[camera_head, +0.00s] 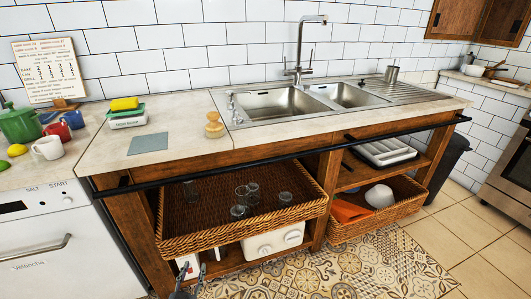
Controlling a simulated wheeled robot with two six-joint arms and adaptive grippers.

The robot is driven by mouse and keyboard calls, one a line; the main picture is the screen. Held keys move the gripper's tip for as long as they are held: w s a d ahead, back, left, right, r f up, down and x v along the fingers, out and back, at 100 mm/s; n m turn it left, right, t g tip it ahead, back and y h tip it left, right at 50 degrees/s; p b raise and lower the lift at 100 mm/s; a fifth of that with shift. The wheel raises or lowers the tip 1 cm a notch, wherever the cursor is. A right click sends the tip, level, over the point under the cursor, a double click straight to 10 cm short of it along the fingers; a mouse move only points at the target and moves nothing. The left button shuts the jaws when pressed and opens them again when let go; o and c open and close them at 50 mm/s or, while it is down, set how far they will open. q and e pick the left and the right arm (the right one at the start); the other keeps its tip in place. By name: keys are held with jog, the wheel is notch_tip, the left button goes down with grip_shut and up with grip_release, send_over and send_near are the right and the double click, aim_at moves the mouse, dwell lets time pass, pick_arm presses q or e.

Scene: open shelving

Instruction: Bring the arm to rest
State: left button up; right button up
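My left gripper (190,274) shows at the bottom edge of the head view, left of the middle. Its two dark fingers point up and stand apart, with nothing seen held between them. It appears in front of the lower shelf of the wooden sink unit, below the large wicker basket (172,243). Most of my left arm is out of the picture. My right gripper is not in view.
A black rail (290,152) runs along the front of the counter (185,110). The wicker basket holding several glasses juts out above the gripper. A white dishwasher (65,250) stands at left. The patterned rug (345,270) on the floor is clear.

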pick_arm(q)
jog(key=s+a+f+g+p, duration=0.1)
jog(key=s+f+g+p, duration=0.2)
jog(key=s, duration=1)
jog(key=s+a+f+g+y+p, duration=0.1)
jog(key=s+a+f+g+p, duration=0.1)
jog(key=s+f+g+p, duration=0.2)
jog(key=s+a+f+n+g+p, duration=0.1)
jog(key=s+f+g+p, duration=0.3)
jog(key=s+g+p, duration=0.4)
jog(key=s+p, duration=0.7)
jog(key=s, duration=0.9)
jog(key=shift+a+g, duration=0.3)
jog(key=shift+g, duration=0.1)
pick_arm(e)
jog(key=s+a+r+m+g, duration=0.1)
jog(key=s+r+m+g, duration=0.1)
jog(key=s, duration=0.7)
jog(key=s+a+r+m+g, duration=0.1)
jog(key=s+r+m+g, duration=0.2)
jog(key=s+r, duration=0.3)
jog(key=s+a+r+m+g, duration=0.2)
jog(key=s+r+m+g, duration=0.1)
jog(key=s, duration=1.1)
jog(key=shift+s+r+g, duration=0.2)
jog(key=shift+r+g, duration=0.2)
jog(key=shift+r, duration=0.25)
